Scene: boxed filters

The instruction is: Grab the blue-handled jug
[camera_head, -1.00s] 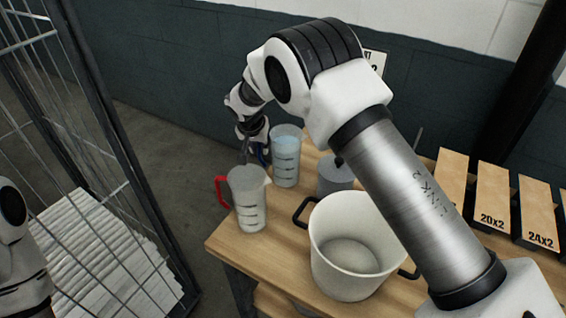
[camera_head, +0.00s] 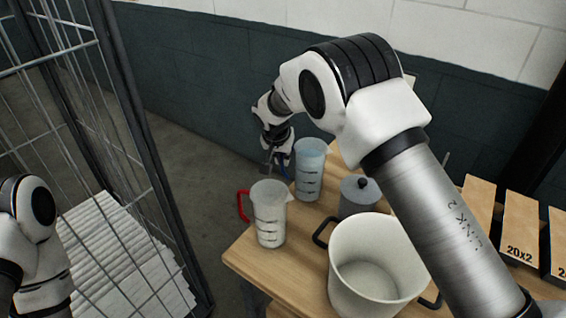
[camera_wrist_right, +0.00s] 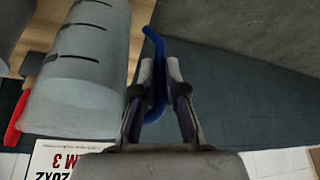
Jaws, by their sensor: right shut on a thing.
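The blue-handled jug (camera_head: 311,172) is clear, with dark measuring marks and a bluish tint near its top. It stands upright at the back left of the wooden table. Its blue handle (camera_wrist_right: 155,45) lies between the fingers of my right gripper (camera_wrist_right: 160,72), which are shut on it. In the head view my right gripper (camera_head: 277,160) is at the left of this jug, its fingertips partly hidden. In the wrist view the jug's marked side (camera_wrist_right: 80,75) fills the left. My left arm shows at the lower left of the head view, but its gripper is out of frame.
A red-handled clear jug (camera_head: 268,214) stands close in front of the blue-handled one. A grey lidded pot (camera_head: 358,196) and a large white pot (camera_head: 340,270) stand to the right. Boxes (camera_head: 520,230) are further right. A wire cage (camera_head: 130,150) stands left of the table.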

